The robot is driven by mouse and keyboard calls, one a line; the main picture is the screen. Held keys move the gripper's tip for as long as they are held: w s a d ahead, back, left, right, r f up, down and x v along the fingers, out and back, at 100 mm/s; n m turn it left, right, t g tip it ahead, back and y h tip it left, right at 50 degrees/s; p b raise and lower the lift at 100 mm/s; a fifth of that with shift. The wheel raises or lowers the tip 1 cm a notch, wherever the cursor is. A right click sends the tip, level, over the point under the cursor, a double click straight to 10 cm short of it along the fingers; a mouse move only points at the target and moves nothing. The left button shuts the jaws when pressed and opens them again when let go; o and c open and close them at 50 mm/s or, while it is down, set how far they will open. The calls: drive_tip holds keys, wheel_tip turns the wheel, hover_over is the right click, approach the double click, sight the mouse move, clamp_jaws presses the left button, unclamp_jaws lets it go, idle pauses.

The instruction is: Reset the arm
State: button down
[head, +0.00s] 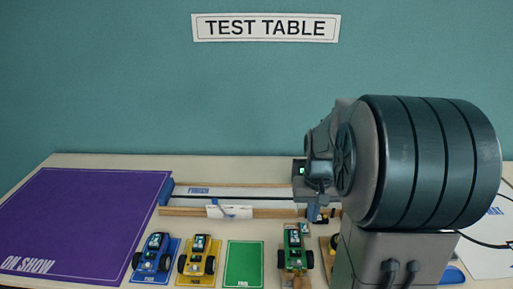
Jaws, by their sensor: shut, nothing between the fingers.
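My arm fills the right side of the head view, with a large ribbed joint close to the camera. At its left, a dark narrow part that appears to be my gripper (319,184) hangs in front of the right end of a track. It looks shut and empty; its fingertips are hard to make out against the things behind. The arm hides much of the table's right side.
A purple ON SHOW mat (85,225) covers the table's left. A blue car (152,258), a yellow car (197,260) and a green car (295,252) stand in front of the FINISH track (240,198). The green mat (244,265) is empty.

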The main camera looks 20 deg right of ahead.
drive_tip(key=s+a+r+n+t, duration=0.3)
drive_tip(key=s+a+r, duration=0.1)
drive_tip(key=s+a, duration=0.85)
drive_tip(key=m+g+y+p, duration=0.2)
drive_tip(key=m, duration=0.1)
hover_over(292, 254)
drive_tip(key=d, duration=0.3)
wheel_tip(292, 254, down, 4)
drive_tip(key=f, duration=0.4)
drive_tip(key=a+f, duration=0.1)
drive_tip(key=f, duration=0.4)
drive_tip(key=a+f, duration=0.1)
drive_tip(key=f, duration=0.4)
drive_tip(key=shift+s+a, duration=0.1)
drive_tip(key=shift+a, duration=0.1)
drive_tip(key=shift+r, duration=0.1)
